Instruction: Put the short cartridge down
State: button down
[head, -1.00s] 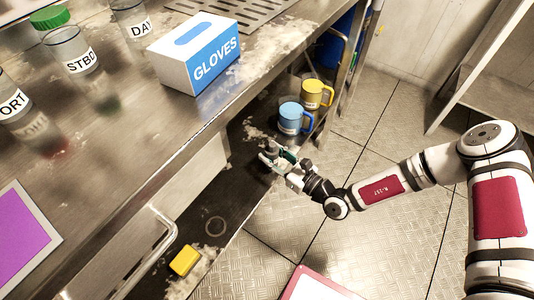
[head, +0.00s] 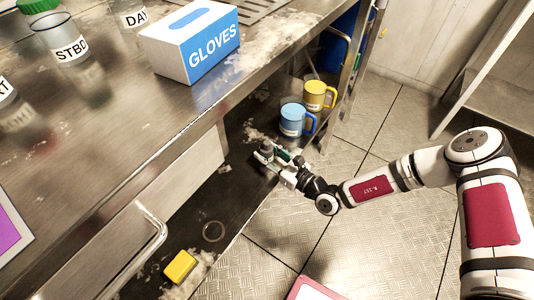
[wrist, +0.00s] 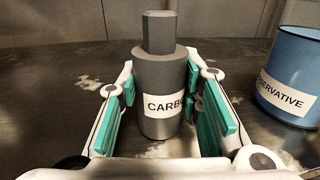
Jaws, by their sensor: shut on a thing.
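The short cartridge (wrist: 160,85) is a dark grey upright cylinder with a narrower top and a white label that reads "CARB" before it is cut off. My gripper (wrist: 160,110) is shut on it, with the teal finger pads at both its sides. In the head view the cartridge (head: 266,147) is small and partly hidden by my gripper (head: 273,157), over the dark low shelf (head: 237,190) under the bench. The cartridge's base is close to the shelf surface; I cannot tell whether it touches.
A blue mug (head: 292,121), labelled "...SERVATIVE" in the wrist view (wrist: 292,75), stands close to the right. A yellow mug (head: 316,95) is behind it. A yellow block (head: 180,266) and a ring mark lie on the near shelf. The bench (head: 130,130) with a gloves box (head: 190,45) overhangs.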

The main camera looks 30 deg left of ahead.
jog(key=shift+f, duration=0.15)
jog(key=c, duration=1.2)
grip_release()
jog(key=shift+o, duration=0.2)
jog(key=shift+d+r, duration=0.15)
jog(key=shift+r, duration=0.05)
jog(key=p+v, duration=0.3)
jog(key=v, duration=0.8)
jog(key=shift+d, duration=0.35)
jog(key=shift+s, duration=0.15)
